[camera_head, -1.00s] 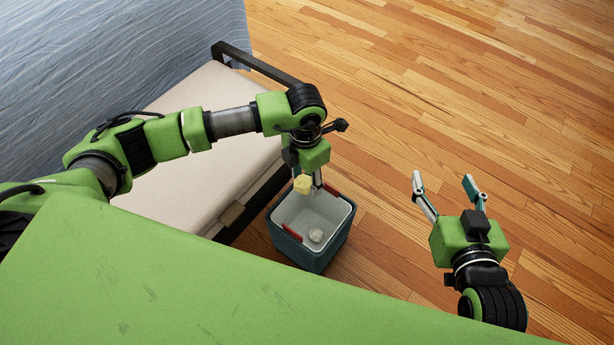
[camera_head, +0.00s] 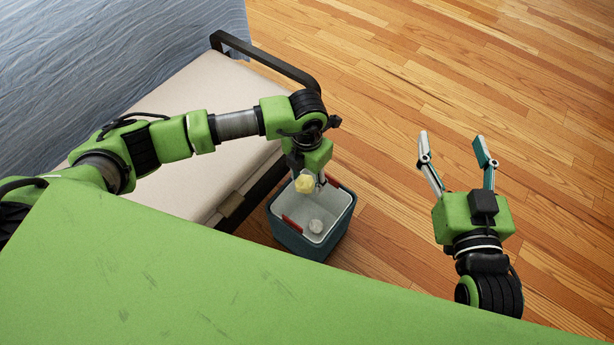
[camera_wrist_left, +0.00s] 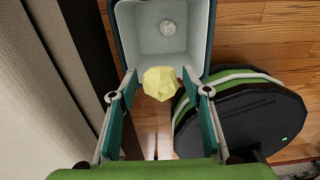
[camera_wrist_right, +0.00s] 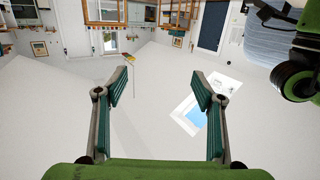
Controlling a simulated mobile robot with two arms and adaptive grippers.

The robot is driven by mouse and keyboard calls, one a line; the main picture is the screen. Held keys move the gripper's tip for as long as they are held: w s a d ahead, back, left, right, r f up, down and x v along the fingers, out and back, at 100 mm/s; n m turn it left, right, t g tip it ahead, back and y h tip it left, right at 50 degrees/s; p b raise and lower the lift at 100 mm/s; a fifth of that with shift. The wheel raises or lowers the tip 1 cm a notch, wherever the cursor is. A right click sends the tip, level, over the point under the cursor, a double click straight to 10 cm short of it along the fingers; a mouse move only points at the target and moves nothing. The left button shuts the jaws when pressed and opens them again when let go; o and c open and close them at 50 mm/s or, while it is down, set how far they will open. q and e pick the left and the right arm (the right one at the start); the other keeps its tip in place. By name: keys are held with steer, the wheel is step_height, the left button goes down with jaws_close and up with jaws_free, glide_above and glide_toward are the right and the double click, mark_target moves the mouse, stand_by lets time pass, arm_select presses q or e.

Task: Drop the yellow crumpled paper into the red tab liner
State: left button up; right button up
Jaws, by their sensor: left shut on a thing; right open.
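The yellow crumpled paper (camera_head: 304,184) is held between the fingertips of my left gripper (camera_head: 315,182); it also shows in the left wrist view (camera_wrist_left: 160,84). The bin (camera_head: 310,246) is dark teal outside with a pale liner (camera_head: 326,226) and red tabs (camera_head: 292,225) at its rim. In the head view the paper overlaps the bin's far-left rim; in the left wrist view it overlaps the near edge of the opening. Its height above the rim is hard to tell. My right gripper (camera_head: 452,142) is open and empty, to the right of the bin.
A whitish crumpled ball (camera_head: 315,226) lies inside the liner. A bench or bed with a beige cushion (camera_head: 190,95) and a dark rail (camera_head: 262,62) stands left of the bin. Wooden floor (camera_head: 400,90) is clear to the right and beyond.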

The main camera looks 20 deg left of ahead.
mark_target(307, 186)
arm_select(q)
step_height(307, 186, down, 2)
steer(key=shift+b, duration=0.75)
steer(key=shift+f+b, duration=0.65)
steer(key=shift+f, duration=0.15)
arm_select(e)
steer(key=s+r+t+y, duration=0.2)
steer(key=r+t, duration=0.6)
steer(key=r, duration=0.6)
steer(key=shift+s+a+r+y, duration=0.3)
steer(key=shift+s+a+y, duration=0.15)
steer(key=shift+s, duration=0.35)
arm_select(q)
steer(key=o, duration=0.8)
step_height(307, 186, up, 12)
steer(key=shift+f, duration=0.1)
